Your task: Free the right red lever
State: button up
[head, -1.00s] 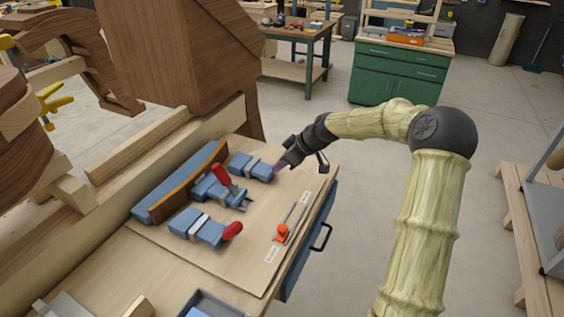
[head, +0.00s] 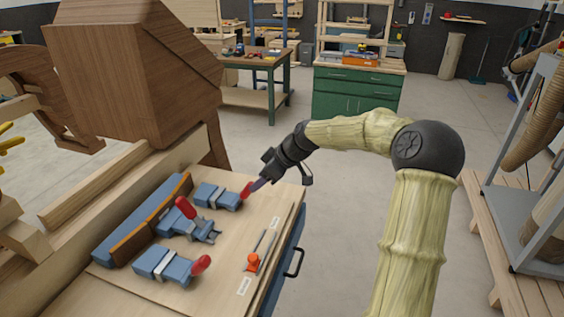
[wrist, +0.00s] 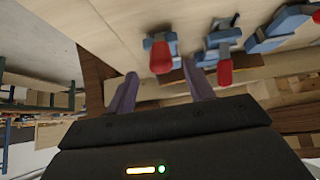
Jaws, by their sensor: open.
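Three blue clamps with red levers sit in a row on a light wooden board. The far clamp (head: 212,196) has its red lever (head: 246,190) low and pointing outward; I take this as the right one. My gripper (head: 254,187) is open beside that lever's end. In the wrist view the lever (wrist: 160,57) shows between the open fingertips (wrist: 160,69); I cannot tell whether they touch it. The middle red lever (head: 185,208) stands up; it also shows in the wrist view (wrist: 224,72). The near clamp's red lever (head: 201,264) lies low.
A blue and brown strip (head: 150,228) runs behind the clamps. A drawer handle (head: 294,262) sticks out below.

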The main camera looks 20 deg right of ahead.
jog(key=v, duration=1)
jog(key=shift+b, duration=0.4)
jog(key=shift+s+d+r, duration=0.15)
jog(key=shift+d, duration=0.05)
jog(key=shift+c, duration=0.4)
